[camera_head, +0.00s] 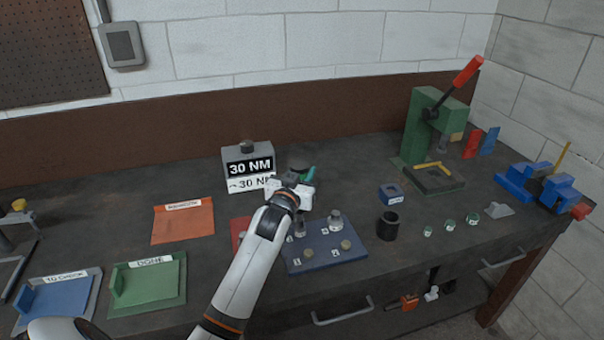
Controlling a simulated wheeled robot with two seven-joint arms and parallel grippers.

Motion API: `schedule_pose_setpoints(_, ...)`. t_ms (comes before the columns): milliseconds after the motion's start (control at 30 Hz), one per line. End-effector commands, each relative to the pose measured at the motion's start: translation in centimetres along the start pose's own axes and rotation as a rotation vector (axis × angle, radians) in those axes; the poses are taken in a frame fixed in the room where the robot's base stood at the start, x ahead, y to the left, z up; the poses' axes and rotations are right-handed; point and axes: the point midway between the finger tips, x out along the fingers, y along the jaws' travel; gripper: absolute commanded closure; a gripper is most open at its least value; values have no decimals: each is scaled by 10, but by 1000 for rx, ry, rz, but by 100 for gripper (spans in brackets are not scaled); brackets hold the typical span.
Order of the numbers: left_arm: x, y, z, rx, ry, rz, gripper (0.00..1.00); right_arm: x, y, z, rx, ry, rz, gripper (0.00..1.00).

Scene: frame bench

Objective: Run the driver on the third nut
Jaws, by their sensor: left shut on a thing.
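My left gripper (297,188) is shut on the driver (309,173), which has a dark top and a teal part. The gripper holds it above and behind the blue plate (325,262). The plate carries two silver upright pieces at its back, one (335,221) at right and one (300,229) at left, partly beside my arm. Two brass-coloured nuts sit nearer the front, one (308,254) at left and one (346,244) at right. Small number labels are too small to read surely. The driver's lower end is hidden by my gripper. My right gripper is out of view.
A torque display (248,165) reading 30 NM stands behind left. A black cup (388,226) and a blue block (391,194) stand right of the plate. A green press (432,125) is at back right. Orange (183,222), green (148,285) and blue (58,300) trays lie left.

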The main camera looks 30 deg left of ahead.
Motion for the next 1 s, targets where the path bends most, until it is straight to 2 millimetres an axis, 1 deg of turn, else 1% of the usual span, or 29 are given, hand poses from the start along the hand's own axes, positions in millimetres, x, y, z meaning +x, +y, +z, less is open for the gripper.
schedule_pose_setpoints(1000,0,0,-10,-1,7,0,100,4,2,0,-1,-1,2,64)
